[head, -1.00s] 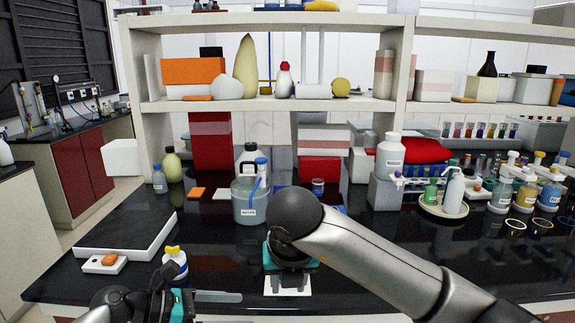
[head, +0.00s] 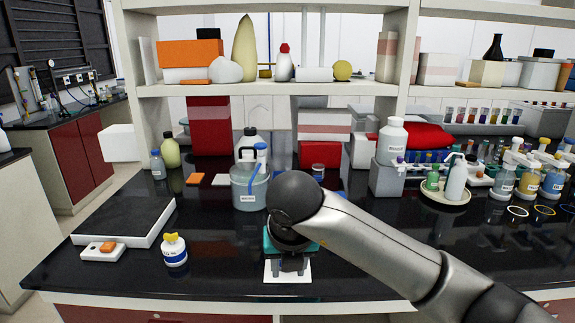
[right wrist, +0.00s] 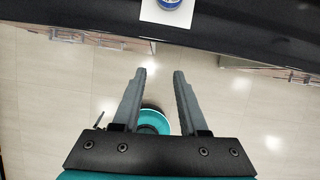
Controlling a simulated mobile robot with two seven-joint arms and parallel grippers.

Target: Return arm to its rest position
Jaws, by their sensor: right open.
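My right arm reaches in from the right in the head view. My left gripper is not in view.
A small yellow-capped bottle (head: 174,252) stands left of my right gripper. A black-topped slab (head: 125,218) and a small white block (head: 98,250) lie further left. A labelled bucket (head: 248,190) stands behind the arm. Bottles on a round tray (head: 440,199) stand right.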

